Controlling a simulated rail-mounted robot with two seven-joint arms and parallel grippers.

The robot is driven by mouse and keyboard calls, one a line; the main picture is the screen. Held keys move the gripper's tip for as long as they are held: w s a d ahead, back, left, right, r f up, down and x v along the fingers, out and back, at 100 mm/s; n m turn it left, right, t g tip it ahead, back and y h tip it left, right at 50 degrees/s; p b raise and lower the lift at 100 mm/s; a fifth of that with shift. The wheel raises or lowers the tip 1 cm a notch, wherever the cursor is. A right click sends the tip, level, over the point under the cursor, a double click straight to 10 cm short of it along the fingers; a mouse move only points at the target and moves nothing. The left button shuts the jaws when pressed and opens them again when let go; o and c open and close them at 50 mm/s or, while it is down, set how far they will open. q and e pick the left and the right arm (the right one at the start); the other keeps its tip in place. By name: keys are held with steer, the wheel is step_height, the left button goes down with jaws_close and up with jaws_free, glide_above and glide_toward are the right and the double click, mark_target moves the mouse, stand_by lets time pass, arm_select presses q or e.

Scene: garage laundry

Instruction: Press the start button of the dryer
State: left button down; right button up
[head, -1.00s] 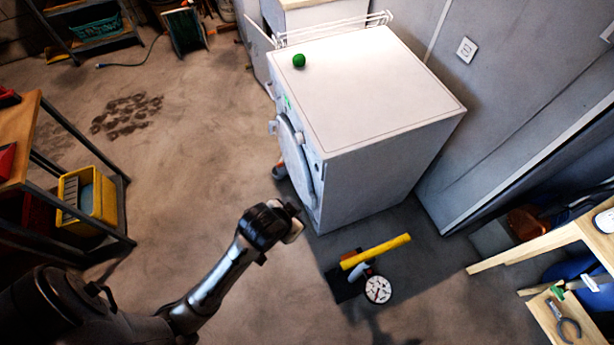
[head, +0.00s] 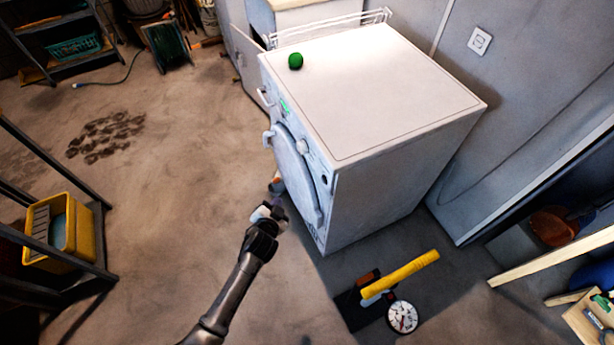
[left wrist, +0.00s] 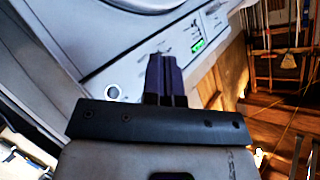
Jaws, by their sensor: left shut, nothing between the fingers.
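The white dryer (head: 400,120) stands with its round door (head: 294,172) facing left. Its front panel has a lit green display (head: 284,106), a pale round knob (head: 303,146) and a small dark round button (head: 324,181). In the left wrist view the panel shows the green display (left wrist: 198,46) and a ringed round button (left wrist: 112,92); I cannot read its label. My left gripper (head: 274,198) is shut and empty, left of the dryer's front. Its dark fingers (left wrist: 164,62) cover the panel between button and display; contact cannot be told. My right gripper is out of view.
A green ball (head: 295,61) sits on the dryer's top. A yellow-handled tool (head: 400,277) and a round gauge (head: 402,317) are low in front of its near side. A yellow bin (head: 75,235) is on a rack at left. Open floor lies between.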

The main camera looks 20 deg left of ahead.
mark_target(324, 180)
arm_select(q)
steer(key=shift+w+d+r+m+t+h, duration=0.25)
steer(key=shift+d+r+m+t+h, duration=0.15)
steer(key=shift+d+r+t+h, duration=0.3)
steer(key=shift+w+d+r+m+t+h, duration=0.25)
steer(key=shift+d+r+m+t+h, duration=0.25)
steer(key=shift+r, duration=0.4)
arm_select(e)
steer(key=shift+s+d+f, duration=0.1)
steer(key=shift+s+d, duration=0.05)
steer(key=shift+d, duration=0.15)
arm_select(q)
steer(key=shift+d, duration=0.1)
steer(key=w+d+b, duration=0.4)
steer(key=w+d, duration=0.2)
steer(key=shift+w, duration=0.15)
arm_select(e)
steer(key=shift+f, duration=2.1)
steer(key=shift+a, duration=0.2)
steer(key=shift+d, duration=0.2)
